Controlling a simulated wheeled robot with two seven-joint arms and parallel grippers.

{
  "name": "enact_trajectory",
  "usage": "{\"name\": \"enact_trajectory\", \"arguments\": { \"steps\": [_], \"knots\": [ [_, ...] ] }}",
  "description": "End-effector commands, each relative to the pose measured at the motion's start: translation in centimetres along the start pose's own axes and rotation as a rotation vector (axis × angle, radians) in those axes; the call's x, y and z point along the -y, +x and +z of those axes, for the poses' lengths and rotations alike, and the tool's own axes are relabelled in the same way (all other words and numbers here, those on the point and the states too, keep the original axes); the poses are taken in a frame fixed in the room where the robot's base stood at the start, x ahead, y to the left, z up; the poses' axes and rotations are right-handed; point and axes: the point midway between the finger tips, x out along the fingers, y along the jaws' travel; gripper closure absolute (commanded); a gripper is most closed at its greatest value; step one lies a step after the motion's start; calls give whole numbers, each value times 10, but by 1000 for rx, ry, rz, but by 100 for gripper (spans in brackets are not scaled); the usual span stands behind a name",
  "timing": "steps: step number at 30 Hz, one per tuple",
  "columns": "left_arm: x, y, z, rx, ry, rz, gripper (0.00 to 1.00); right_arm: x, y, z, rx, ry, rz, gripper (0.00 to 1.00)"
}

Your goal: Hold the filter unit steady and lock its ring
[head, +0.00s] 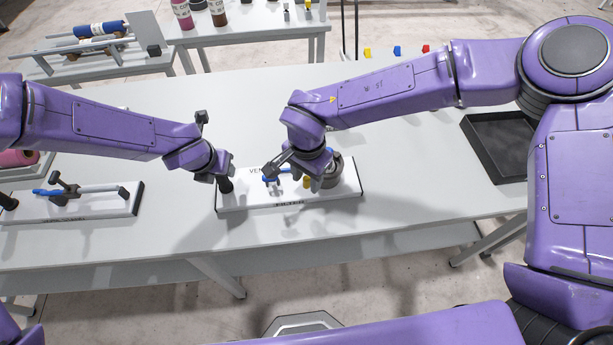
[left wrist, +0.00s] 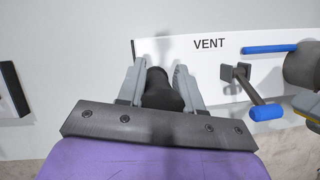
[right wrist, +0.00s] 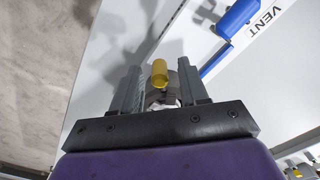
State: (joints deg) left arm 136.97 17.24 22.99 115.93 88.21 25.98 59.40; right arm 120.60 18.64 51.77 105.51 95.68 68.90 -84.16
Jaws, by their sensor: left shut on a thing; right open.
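The filter unit is a white base plate (head: 237,203) marked VENT and FILTER, lying on the table. A black upright grip stands at its left end (left wrist: 160,95). My left gripper (head: 224,182) (left wrist: 160,78) is shut on this grip, one finger on each side. A grey round housing (head: 334,172) stands at the right end, partly hidden by my right arm. A yellow peg (head: 307,182) (right wrist: 160,74) sticks out from it. My right gripper (right wrist: 158,84) is open, with the peg between its fingers and no visible grip on it. The ring itself is mostly hidden.
A blue-tipped vent lever (left wrist: 267,112) and a blue pipe (left wrist: 270,49) sit between grip and housing. A similar white unit (head: 100,205) lies to the left. A black tray (head: 497,150) is at the right. The table between tray and filter unit is clear.

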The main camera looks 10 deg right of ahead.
Motion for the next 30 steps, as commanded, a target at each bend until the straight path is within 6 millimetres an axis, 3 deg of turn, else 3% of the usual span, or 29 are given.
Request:
{"name": "enact_trajectory", "arguments": {
  "steps": [9,13,23,30],
  "knots": [
    [-1,3,-5,-12,-2,2,100,0,6,0,0,0,0,59],
    [-1,3,-5,-11,-2,2,100,0,6,0,0,0,0,100],
    [-1,3,-5,-11,-2,2,100,-2,5,0,0,-17,0,100],
    [-1,3,-5,-11,-1,2,100,-10,5,-1,2,-122,1,100]
  ]
}}
